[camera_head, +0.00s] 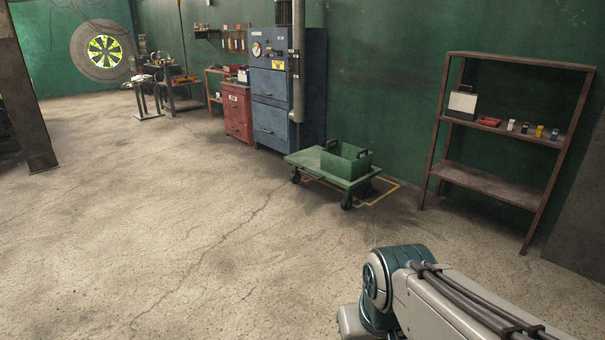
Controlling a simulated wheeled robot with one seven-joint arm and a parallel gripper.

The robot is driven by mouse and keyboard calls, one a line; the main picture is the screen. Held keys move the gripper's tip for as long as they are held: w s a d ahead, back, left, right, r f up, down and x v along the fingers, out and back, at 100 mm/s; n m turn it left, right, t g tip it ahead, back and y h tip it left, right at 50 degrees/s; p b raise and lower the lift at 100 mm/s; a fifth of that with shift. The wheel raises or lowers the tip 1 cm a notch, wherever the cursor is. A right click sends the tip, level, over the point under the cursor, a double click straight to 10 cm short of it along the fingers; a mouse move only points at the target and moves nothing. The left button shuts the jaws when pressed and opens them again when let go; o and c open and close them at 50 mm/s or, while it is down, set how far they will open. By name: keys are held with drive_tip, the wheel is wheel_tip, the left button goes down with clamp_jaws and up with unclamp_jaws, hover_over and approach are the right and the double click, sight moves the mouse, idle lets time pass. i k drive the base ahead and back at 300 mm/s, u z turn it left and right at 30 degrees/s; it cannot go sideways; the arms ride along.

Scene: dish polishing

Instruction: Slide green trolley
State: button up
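The green trolley (309,161) is a low flat platform on dark wheels. It stands on the concrete floor near the green wall, right of the middle of the head view. A green open-topped box with a handle (346,164) sits on its right part. Yellow lines (385,194) on the floor show partly under and behind its right end. My arm reaches in at the lower right, well short of the trolley. My gripper is out of the picture.
A blue cabinet (270,121) and a red drawer unit (237,112) stand behind the trolley to the left. A rusty shelf rack (483,179) holding small items stands to its right. A dark post (28,110) stands far left. The floor in front is clear.

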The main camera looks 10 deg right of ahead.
sight(308, 160)
drive_tip(key=u, duration=0.15)
drive_tip(key=i, duration=5.45)
drive_tip(key=z, duration=0.1)
drive_tip(key=i, duration=1)
drive_tip(key=z, duration=0.15)
